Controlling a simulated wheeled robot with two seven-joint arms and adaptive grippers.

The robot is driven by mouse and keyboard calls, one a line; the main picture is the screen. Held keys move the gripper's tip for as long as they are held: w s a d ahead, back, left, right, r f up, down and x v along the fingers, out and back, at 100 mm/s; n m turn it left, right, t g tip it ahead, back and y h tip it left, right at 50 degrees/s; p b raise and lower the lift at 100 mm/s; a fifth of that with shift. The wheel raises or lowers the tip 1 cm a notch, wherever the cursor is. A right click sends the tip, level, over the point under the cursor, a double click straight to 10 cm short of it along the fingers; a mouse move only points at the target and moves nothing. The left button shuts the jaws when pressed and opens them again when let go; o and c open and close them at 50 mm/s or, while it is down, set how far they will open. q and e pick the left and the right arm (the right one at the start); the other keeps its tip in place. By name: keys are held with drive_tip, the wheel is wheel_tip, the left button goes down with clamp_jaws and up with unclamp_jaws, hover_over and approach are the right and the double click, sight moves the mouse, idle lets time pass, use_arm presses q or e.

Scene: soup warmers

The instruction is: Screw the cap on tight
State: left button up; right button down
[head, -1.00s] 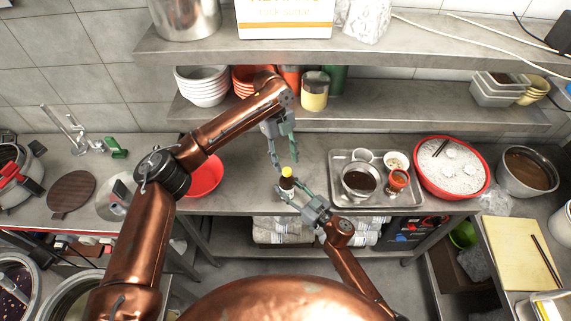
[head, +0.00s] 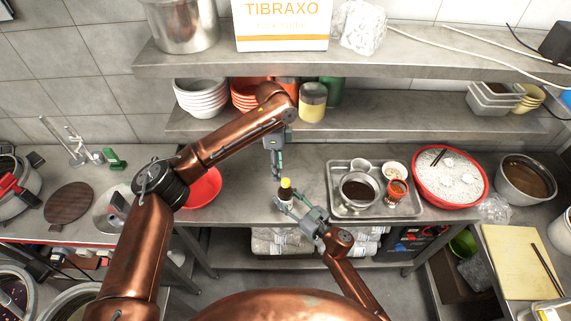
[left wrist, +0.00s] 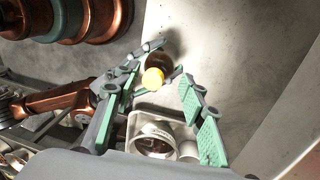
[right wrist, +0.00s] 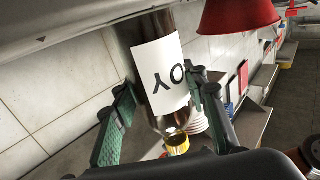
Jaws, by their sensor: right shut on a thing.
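A small dark bottle (head: 285,195) with a white label stands upright in my right gripper (head: 289,207), whose fingers close around its body. In the right wrist view the bottle (right wrist: 163,80) fills the space between the right fingers, appearing upside down. The yellow cap (head: 285,183) sits on top of the bottle; how tight it is cannot be seen. My left gripper (head: 277,170) points down just above the cap, not touching it. In the left wrist view the left fingers are spread, and the cap (left wrist: 153,78) shows beyond and between them.
A metal tray (head: 336,203) with cups and a sauce bowl stands right of the bottle. A red bowl (head: 203,188) lies to the left. The lower wall shelf (head: 390,108) with bowls and jars runs behind my left gripper. The counter around the bottle is mostly clear.

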sight(285, 181)
use_arm(q)
drive_tip(key=r+n, duration=0.1)
drive_tip(key=n, duration=0.7)
drive_tip(key=d+r+n+t, duration=0.1)
drive_tip(key=n, duration=0.7)
drive_tip(key=r+n, duration=0.1)
drive_tip(key=n, duration=0.7)
drive_tip(key=shift+s+d+n, duration=0.3)
drive_tip(key=shift+s+d, duration=0.1)
drive_tip(key=n, duration=0.3)
drive_tip(key=shift+s+d+r+n+t, duration=0.15)
drive_tip(key=shift+d+r+n+t, duration=0.05)
drive_tip(key=shift+r+n+t, duration=0.1)
drive_tip(key=n, duration=0.4)
drive_tip(key=shift+s+d+r, duration=0.15)
drive_tip(key=shift+s+d, duration=0.05)
drive_tip(key=shift+s, duration=0.05)
drive_tip(key=shift+f, duration=4)
